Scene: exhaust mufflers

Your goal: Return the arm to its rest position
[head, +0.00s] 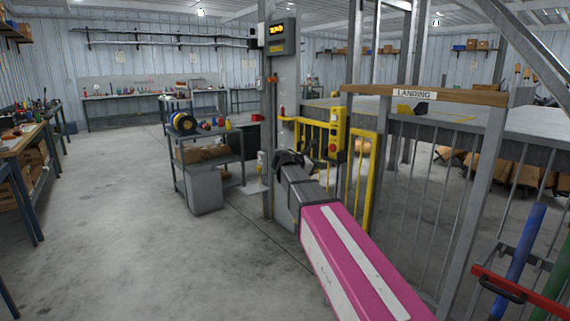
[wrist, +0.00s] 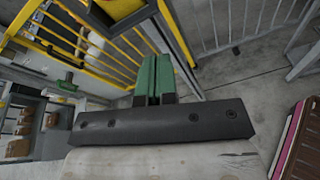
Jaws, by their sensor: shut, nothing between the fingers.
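My pink and white arm reaches out from the lower right of the head view toward the yellow gate (head: 358,185). My gripper (wrist: 154,68) shows in the wrist view with its two green fingers together and nothing between them. In the head view the gripper end is small and dark and its fingers are hard to make out. The gripper is in front of the grey post (head: 268,110) and near the yellow control box (head: 337,132), with no clear contact with either. In the wrist view the yellow gate bars (wrist: 85,45) lie beyond the fingers.
A shelf cart (head: 208,160) with a grey bin (head: 203,192) stands left of the post. A railing (head: 425,195) under a LANDING sign (head: 413,95) closes off the right. A rack with coloured tubes (head: 519,262) is at lower right. The concrete floor (head: 110,220) at left is clear.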

